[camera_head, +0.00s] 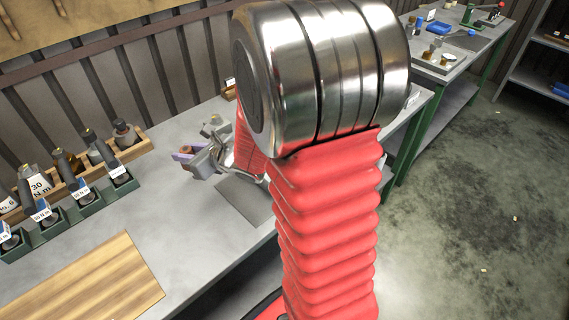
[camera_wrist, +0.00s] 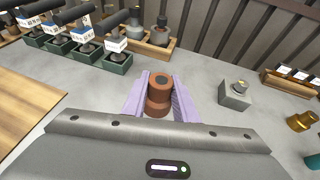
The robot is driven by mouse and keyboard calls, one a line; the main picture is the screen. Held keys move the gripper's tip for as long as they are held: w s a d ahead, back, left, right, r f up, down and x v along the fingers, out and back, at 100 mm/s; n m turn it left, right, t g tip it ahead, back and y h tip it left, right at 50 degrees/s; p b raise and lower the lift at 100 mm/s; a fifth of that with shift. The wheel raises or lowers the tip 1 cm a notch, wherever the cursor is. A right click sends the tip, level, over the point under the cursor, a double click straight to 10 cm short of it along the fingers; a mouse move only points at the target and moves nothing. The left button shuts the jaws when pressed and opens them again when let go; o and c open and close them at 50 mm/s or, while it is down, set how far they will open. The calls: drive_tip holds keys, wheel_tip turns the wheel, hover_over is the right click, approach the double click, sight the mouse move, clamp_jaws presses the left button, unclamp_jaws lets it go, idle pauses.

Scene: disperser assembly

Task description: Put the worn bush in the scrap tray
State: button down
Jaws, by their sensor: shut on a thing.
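A copper-brown bush (camera_wrist: 158,95) with a dark hole in its top stands upright between the pale purple fingers of my gripper (camera_wrist: 160,100) in the wrist view. The fingers are shut on its sides. I cannot pick out a scrap tray for certain in either view.
Green holders (camera_wrist: 118,62) with labelled tools and a wooden box (camera_wrist: 183,46) of bottles line the back left. A grey block (camera_wrist: 236,95) with a fitting on top stands right of my gripper. A brass cylinder (camera_wrist: 301,121) is farther right. A wooden board (camera_head: 95,285) lies front left.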

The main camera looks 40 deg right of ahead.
drive_tip(key=s+d, duration=0.5)
drive_tip(key=d, duration=0.7)
drive_tip(key=s+d+r+h, duration=0.1)
drive_tip(key=s+d, duration=0.5)
drive_tip(key=d, duration=0.6)
drive_tip(key=shift+s+d+r+m, duration=0.15)
drive_tip(key=shift+d+r+m, duration=0.1)
drive_tip(key=shift+d+m, duration=0.15)
drive_tip(key=shift+f, duration=2.95)
drive_tip(key=shift+f, duration=2.1)
